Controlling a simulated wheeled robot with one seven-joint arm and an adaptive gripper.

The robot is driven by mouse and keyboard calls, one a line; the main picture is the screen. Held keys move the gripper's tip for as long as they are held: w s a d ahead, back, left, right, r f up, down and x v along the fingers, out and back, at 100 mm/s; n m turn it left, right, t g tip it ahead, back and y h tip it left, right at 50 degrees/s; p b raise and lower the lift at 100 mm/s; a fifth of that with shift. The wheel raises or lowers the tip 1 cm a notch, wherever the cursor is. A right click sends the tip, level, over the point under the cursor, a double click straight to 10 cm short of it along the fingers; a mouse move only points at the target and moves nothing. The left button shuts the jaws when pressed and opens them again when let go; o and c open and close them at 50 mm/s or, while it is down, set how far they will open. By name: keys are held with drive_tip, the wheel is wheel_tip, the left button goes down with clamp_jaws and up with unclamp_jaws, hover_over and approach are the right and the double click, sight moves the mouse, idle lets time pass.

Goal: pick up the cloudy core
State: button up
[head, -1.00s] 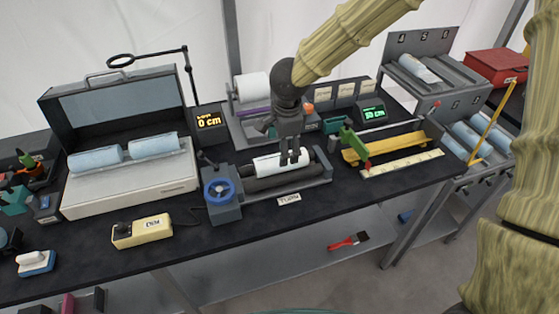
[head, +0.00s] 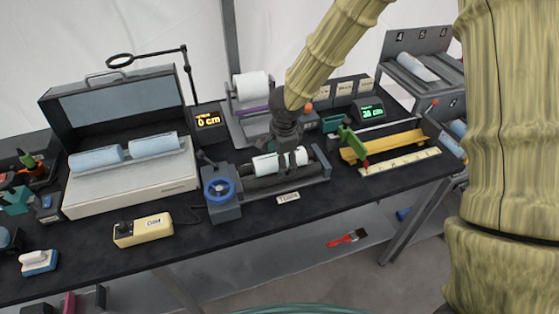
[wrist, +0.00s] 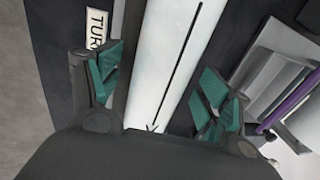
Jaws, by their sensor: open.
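A whitish core (head: 265,166) lies in the roller cradle (head: 320,172) at the middle of the bench, by the TURN label. In the wrist view this core (wrist: 168,55) is pale, with a black arrow line along it. My gripper (head: 288,160) is open and pointed down at the core. In the wrist view the green finger pads of my gripper (wrist: 158,85) stand on either side of the core, with no clear contact. I cannot tell if this core is the cloudy one.
A blue handwheel (head: 219,190) stands at the cradle's left end. A white roll (head: 252,86) stands behind. A yellow trough (head: 385,144) and scale strip (head: 400,162) lie to the right. A numbered rack (head: 408,50) holds another bluish core. A DIM control box (head: 143,230) sits front left.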

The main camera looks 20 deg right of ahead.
drive_tip(key=c, duration=1.5)
drive_tip(key=shift+c, duration=0.2)
drive_tip(key=shift+r, duration=0.15)
